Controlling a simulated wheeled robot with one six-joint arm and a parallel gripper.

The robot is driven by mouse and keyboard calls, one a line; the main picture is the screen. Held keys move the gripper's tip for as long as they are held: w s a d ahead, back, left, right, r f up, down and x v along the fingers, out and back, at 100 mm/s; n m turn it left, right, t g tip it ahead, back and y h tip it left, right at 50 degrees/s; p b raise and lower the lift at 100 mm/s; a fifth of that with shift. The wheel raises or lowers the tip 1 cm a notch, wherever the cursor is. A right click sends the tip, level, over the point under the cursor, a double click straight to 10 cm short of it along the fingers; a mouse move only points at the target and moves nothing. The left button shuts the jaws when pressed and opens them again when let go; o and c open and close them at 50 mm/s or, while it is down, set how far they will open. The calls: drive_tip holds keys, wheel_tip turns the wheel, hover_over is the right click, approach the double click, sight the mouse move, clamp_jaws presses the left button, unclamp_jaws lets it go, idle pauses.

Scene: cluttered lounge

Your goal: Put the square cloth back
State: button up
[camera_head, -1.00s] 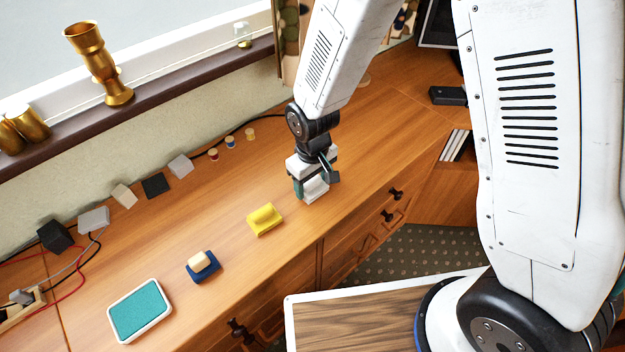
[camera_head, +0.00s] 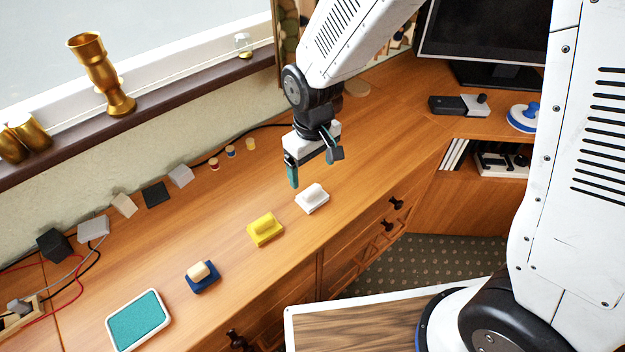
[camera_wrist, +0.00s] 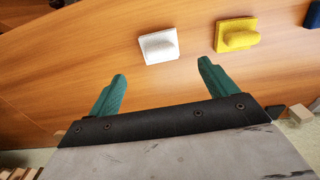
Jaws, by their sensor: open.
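A white square piece (camera_head: 312,199) with a raised ridge on top lies flat on the wooden desk; it also shows in the wrist view (camera_wrist: 158,46). It may be the square cloth, but I cannot tell for sure. A yellow square piece (camera_head: 265,229) of similar shape lies to its left, also in the wrist view (camera_wrist: 237,34). My gripper (camera_head: 314,169) is open and empty, above and slightly behind the white piece and apart from it. In the wrist view its green fingertips (camera_wrist: 162,71) are spread, with the white piece beyond them.
A blue block with a cream top (camera_head: 202,277) and a teal pad in a white frame (camera_head: 138,321) lie further left. Small grey and black blocks (camera_head: 156,194), spools (camera_head: 231,151) and cables line the wall. A monitor (camera_head: 483,35) stands back right. Desk right of the white piece is clear.

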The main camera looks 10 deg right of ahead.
drive_tip(key=s+d+r+m, duration=0.2)
drive_tip(key=d+r, duration=0.5)
drive_tip(key=r, duration=0.4)
drive_tip(key=s+d+r+m, duration=0.2)
drive_tip(key=s+d+r, duration=0.3)
drive_tip(key=s+d, duration=0.2)
drive_tip(key=s+d+r+m+t, duration=0.1)
drive_tip(key=s+d+r, duration=0.4)
drive_tip(key=s, duration=0.5)
drive_tip(key=shift+s+d+r+m, duration=0.2)
drive_tip(key=shift+d+r+m, duration=0.1)
drive_tip(key=shift+d+m, duration=0.6)
